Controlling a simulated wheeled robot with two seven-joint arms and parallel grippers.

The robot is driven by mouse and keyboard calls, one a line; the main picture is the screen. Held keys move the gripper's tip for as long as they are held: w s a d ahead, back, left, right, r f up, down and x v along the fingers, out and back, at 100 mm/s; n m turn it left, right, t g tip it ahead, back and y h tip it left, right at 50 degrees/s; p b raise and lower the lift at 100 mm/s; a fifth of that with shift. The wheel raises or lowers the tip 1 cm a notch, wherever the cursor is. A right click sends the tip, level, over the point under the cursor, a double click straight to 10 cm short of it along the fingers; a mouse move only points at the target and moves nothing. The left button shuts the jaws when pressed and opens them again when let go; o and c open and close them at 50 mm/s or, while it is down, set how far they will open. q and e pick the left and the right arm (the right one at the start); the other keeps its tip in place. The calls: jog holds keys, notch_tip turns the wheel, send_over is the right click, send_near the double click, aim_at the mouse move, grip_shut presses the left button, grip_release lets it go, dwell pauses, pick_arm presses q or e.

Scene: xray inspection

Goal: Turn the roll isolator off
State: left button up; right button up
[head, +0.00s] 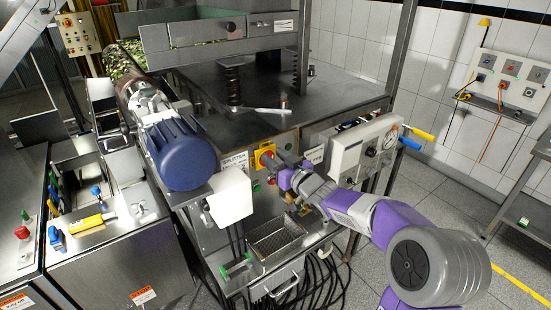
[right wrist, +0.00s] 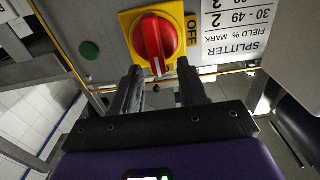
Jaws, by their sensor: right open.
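The isolator is a red rotary knob on a yellow plate (head: 266,155), on the front panel of the grey machine. In the right wrist view the red knob (right wrist: 156,38) has its handle about upright, with a white mark at its lower end. The word OFF stands at the plate's right edge, turned sideways. My right gripper (head: 281,166) is at the panel by the knob. In the right wrist view its fingers (right wrist: 161,72) are apart and empty, either side of the handle's lower end; I cannot tell whether they touch. My left gripper is not in view.
A SPLITTER label (head: 236,162) is beside the plate, and a green button (right wrist: 90,49) is near it. A blue motor (head: 182,155) and a white box (head: 229,197) are to the left. A white control box (head: 365,148) is to the right. Cables hang below.

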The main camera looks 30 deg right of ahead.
jog(key=shift+c, duration=0.4)
grip_shut()
jog(key=n+b, duration=0.4)
jog(key=a+f+n+b, duration=0.1)
jog(key=n+b, duration=0.3)
jog(key=a+f+n+b, duration=0.1)
jog(key=n+b, duration=0.3)
jog(key=n, duration=0.1)
jog(key=shift+a+b, duration=0.25)
jog(key=shift+b, duration=0.05)
jog(key=n+b, duration=0.1)
jog(key=n, duration=0.1)
jog(key=n+b, duration=0.1)
jog(key=n, duration=0.2)
jog(key=shift+s+a+f+b, duration=0.1)
jog(key=shift+a+f+b, duration=0.05)
jog(key=shift+f+b, duration=0.25)
